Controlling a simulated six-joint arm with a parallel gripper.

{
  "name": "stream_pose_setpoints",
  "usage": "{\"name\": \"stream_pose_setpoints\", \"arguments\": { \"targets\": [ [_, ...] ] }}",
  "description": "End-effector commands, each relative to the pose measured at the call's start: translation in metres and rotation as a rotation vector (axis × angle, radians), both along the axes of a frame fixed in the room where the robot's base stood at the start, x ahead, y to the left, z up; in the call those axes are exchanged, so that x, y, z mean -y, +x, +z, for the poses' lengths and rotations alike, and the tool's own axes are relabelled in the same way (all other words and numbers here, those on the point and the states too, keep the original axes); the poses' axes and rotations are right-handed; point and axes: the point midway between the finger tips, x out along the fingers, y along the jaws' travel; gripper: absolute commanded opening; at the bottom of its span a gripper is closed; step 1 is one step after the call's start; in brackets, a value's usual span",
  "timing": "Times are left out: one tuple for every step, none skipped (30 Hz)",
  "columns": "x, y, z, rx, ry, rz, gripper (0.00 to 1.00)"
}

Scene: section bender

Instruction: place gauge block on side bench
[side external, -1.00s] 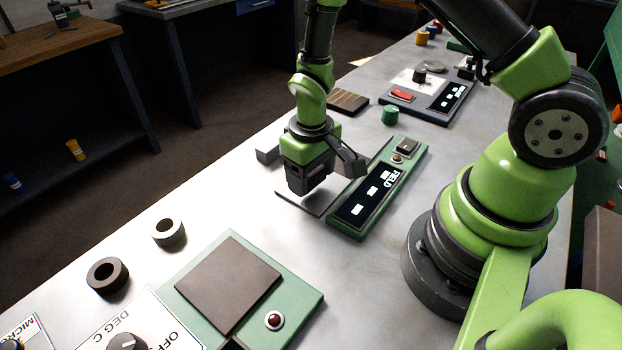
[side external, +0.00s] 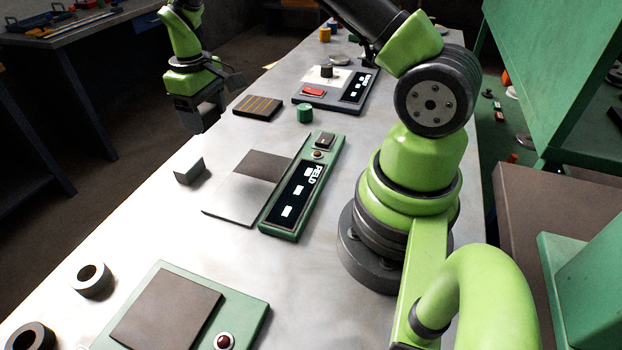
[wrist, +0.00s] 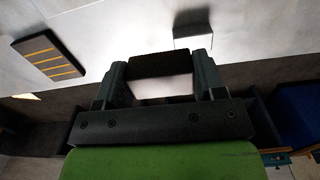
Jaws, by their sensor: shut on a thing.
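My gripper (side external: 212,108) is shut on a block, apparently the gauge block, and holds it in the air near the far left edge of the main workbench. In the wrist view the gauge block (wrist: 160,65) shows a dark face between the two fingers, with a pale part below it. In the side view it is mostly hidden by the jaws. A dark-legged side bench (side external: 75,42) with tools on it stands across the floor gap at the upper left, apart from my gripper.
A dark striped slab (side external: 258,107) and green knob (side external: 305,113) lie farther back. Two rings and a green-based plate are nearer.

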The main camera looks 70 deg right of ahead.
Motion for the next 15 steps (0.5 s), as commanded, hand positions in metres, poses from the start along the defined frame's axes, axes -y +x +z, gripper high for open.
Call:
{"name": "stream_pose_setpoints", "arguments": {
  "targets": [
    [0.015, 0.009, -0.001, 0.003, -0.001, -0.002, 0.26],
    [0.022, 0.013, -0.001, 0.004, -0.001, 0.000, 0.26],
    [0.032, 0.018, -0.001, 0.004, -0.001, 0.004, 0.26],
    [0.039, 0.020, -0.001, 0.003, -0.001, 0.006, 0.26],
    [0.046, 0.023, -0.001, 0.005, 0.000, 0.008, 0.26],
    [0.055, 0.026, -0.001, 0.005, 0.001, 0.011, 0.26],
    [0.061, 0.028, -0.001, 0.005, 0.001, 0.013, 0.26],
    [0.067, 0.029, -0.001, 0.006, 0.002, 0.013, 0.26],
    [0.073, 0.030, -0.001, 0.006, 0.004, 0.015, 0.26],
    [0.078, 0.031, -0.001, 0.007, 0.004, 0.016, 0.26],
    [0.082, 0.032, -0.001, 0.007, 0.004, 0.017, 0.26],
    [0.086, 0.033, 0.000, 0.008, 0.005, 0.019, 0.26],
    [0.089, 0.033, 0.000, 0.010, 0.005, 0.019, 0.26],
    [0.091, 0.033, 0.000, 0.009, 0.007, 0.020, 0.26],
    [0.093, 0.033, -0.001, 0.010, 0.007, 0.021, 0.26]
  ]
}}
